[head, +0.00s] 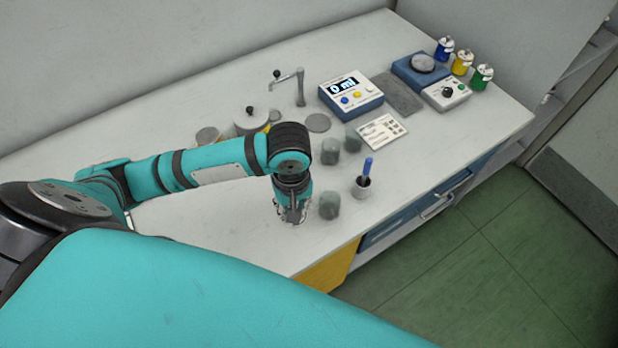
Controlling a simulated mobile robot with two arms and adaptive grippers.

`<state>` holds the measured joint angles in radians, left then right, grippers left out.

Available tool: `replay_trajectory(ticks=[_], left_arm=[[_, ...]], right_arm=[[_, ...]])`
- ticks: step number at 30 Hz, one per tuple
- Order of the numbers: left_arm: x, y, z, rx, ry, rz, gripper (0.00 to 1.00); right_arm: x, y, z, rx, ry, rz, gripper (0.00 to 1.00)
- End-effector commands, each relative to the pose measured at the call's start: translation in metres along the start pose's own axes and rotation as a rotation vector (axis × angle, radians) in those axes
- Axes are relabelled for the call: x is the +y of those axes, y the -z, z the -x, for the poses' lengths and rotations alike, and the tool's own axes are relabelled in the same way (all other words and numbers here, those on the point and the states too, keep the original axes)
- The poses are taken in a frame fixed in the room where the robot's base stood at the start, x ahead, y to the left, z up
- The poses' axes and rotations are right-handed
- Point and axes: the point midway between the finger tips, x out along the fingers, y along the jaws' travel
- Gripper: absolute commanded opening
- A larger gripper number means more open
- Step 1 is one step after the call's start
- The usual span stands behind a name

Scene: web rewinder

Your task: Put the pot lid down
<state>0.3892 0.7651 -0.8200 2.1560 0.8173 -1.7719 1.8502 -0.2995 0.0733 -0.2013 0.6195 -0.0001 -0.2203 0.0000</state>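A pale round lid with a dark knob (250,121) shows on the counter behind my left arm. It seems to lie on a yellowish vessel, but my arm hides most of what is under it. My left gripper (293,216) points down over the counter, in front of and to the right of the lid, well apart from it. Its fingers are small and dark, and I cannot tell whether they are open or hold anything. My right gripper is not in view.
Grey-green cups (329,206) stand right beside my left gripper and farther back. A dark cup with a blue-handled tool (363,186) is to the right. A tap (299,88), a display box (350,94) and a blue scale (422,70) stand behind. The counter's front left is clear.

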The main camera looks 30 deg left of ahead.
Motion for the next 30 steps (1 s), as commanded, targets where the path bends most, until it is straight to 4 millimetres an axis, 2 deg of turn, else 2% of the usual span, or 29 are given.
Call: replay_trajectory(ticks=[3, 9, 11, 24, 30], left_arm=[[-0.012, -0.003, -0.018, -0.004, 0.004, 0.109, 0.04], [-0.013, 0.003, -0.027, 0.001, 0.0, 0.184, 0.04], [-0.007, 0.011, -0.028, 0.002, -0.001, 0.187, 0.04], [0.059, 0.101, -0.037, 0.0, 0.0, 0.184, 0.04], [0.071, 0.118, -0.041, -0.002, 0.001, 0.182, 0.04]], right_arm=[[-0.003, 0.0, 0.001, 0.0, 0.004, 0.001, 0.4], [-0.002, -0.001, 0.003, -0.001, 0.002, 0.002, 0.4], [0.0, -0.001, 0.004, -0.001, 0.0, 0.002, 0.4], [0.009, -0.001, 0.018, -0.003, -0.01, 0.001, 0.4], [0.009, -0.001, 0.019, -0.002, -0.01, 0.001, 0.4]])
